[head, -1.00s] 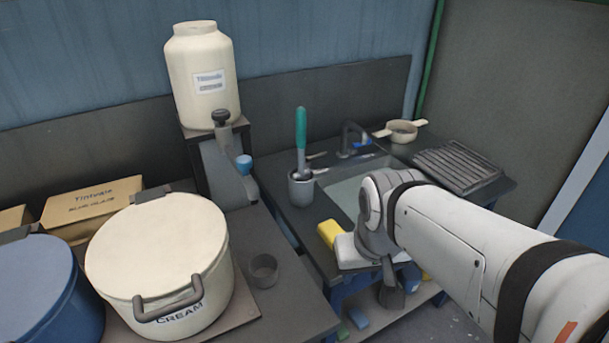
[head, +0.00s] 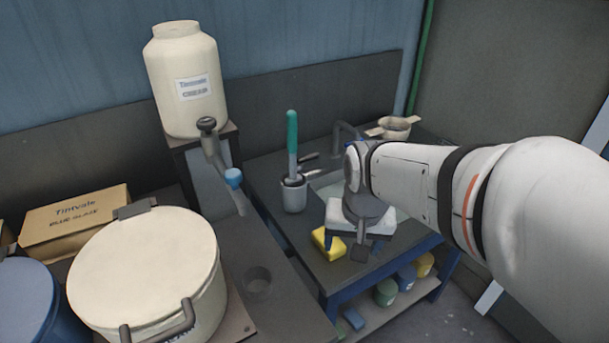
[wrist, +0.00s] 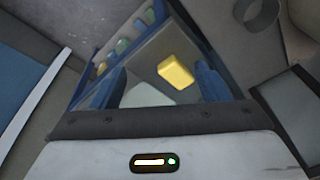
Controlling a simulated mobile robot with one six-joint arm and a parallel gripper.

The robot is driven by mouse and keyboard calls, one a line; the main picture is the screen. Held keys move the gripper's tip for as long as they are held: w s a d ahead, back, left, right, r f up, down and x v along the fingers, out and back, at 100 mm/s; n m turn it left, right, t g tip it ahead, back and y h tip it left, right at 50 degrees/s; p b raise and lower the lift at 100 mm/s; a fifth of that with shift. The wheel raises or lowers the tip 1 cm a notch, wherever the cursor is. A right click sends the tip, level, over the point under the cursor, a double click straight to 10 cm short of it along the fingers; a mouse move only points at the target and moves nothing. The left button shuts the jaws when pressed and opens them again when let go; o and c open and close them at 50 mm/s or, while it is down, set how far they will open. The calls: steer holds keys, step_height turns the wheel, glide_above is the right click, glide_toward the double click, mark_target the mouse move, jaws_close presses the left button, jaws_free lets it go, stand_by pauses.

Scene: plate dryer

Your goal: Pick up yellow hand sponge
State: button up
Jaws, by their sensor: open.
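I cannot tell the exact height of the fingertips above the sponge.
A grey cup (head: 293,195) with a green-handled tool stands behind the sponge. Several coloured jars (head: 386,291) sit on the lower shelf. A cream pot (head: 143,265) stands at left.

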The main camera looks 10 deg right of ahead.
steer(key=o, duration=0.6)
steer(key=w+f+m+g+p, duration=0.1)
steer(key=w+f+m+p, duration=0.1)
steer(key=w+m, duration=0.3)
steer(key=w+f, duration=0.1)
steer(key=w, duration=0.3)
steer(key=shift+o, duration=0.2)
steer(key=w+f+m+p, duration=0.1)
steer(key=w+f+m, duration=0.1)
steer(key=w+f, duration=0.1)
steer(key=w+f+m+g+p, duration=0.1)
steer(key=w+f+m, duration=0.2)
steer(key=shift+w+a, duration=0.1)
steer(key=shift+w, duration=0.1)
steer(key=shift+w+f+m, duration=0.2)
steer(key=shift+f+m, duration=0.1)
steer(key=shift+f, duration=0.3)
steer(key=shift+w+d+f+p, duration=0.1)
steer(key=shift+f+p, duration=0.3)
steer(key=shift+f, duration=1.45)
steer(key=shift+w+d+f+p, duration=0.1)
steer(key=shift+f+p, duration=0.3)
steer(key=shift+f, duration=1.4)
